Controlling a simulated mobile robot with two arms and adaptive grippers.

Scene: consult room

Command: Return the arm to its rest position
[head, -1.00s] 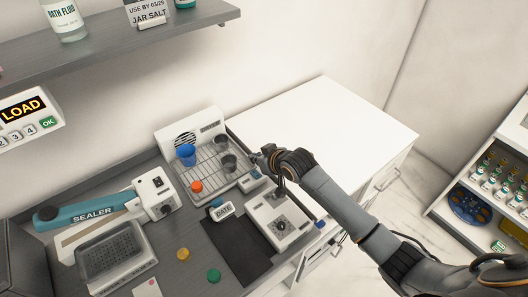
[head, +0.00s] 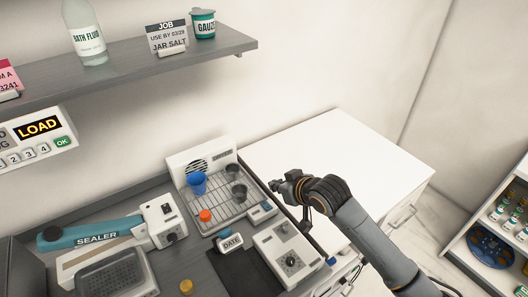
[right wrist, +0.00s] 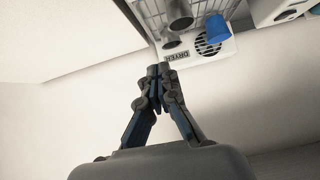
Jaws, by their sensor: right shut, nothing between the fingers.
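My right arm comes in from the lower right in the head view. My left arm and gripper are not in view.
A blue cup (head: 197,183), dark cups (head: 239,192) and an orange cap (head: 205,216) are on the rack. A date stamp (head: 230,242), a sealer (head: 92,233) and a white device (head: 288,256) stand nearby. The white cabinet top (head: 335,150) is clear.

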